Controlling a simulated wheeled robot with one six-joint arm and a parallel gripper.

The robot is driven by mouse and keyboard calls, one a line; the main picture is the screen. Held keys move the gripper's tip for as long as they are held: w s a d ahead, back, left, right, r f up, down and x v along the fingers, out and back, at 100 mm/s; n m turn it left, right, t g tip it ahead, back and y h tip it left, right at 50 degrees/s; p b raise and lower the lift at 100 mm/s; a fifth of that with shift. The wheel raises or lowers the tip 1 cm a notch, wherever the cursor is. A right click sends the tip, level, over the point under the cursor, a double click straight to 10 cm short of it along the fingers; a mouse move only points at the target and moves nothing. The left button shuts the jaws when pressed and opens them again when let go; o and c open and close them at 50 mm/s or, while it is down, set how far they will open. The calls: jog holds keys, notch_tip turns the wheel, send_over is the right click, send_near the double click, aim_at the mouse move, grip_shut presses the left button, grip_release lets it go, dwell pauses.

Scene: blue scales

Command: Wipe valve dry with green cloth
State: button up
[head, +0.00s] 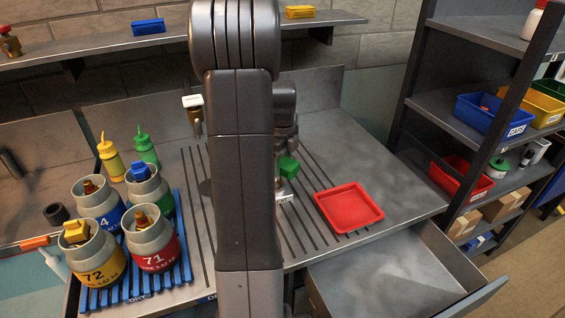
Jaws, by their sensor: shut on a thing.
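My gripper (284,150) hangs over the grooved drainboard, mostly hidden behind my own arm. It is shut on the green cloth (289,166), a small green block shape. A small grey piece with a white tag (285,197) shows just below the cloth; I cannot tell whether it is a valve or whether the cloth touches it.
Several cylinders stand on a blue rack (184,271). Yellow (112,162) and green (146,150) squeeze bottles stand behind them. A red tray (349,207) lies right of the gripper. An open drawer (395,270) juts out at front right. Shelving with bins (491,114) stands further right.

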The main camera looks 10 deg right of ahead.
jog(key=shift+r+p, duration=1.45)
jog(key=shift+r, duration=0.75)
jog(key=shift+f, duration=0.1)
